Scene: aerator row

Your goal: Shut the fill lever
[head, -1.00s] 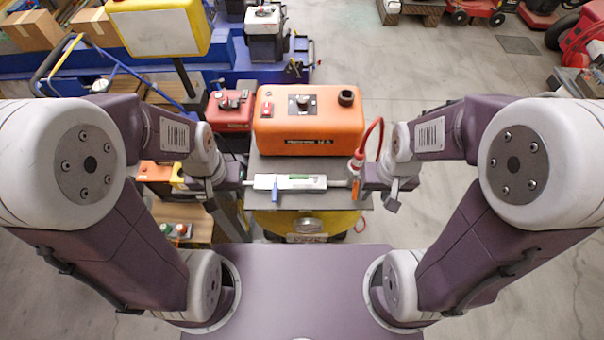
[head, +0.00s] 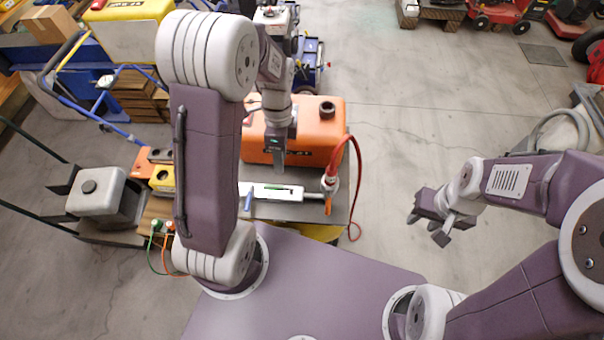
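A white labelled cylinder (head: 272,192) lies across the grey bench top. A blue lever (head: 248,197) sticks out toward me near its left end. An orange lever (head: 328,205) points toward me at its right end, below a red hose coupling (head: 329,184). I cannot tell from the picture which one is the fill lever. My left gripper (head: 279,160) hangs pointing down just beyond the cylinder, in front of the orange tank, apart from both levers; its finger gap does not show clearly. My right gripper (head: 427,228) is open and empty over the floor, right of the bench.
The orange tank (head: 325,130) stands at the back of the bench, with a red hose (head: 352,150) curving down its right side. A grey-topped machine (head: 95,190) and a blue trolley (head: 100,105) are at left. The floor (head: 430,110) at right is mostly clear.

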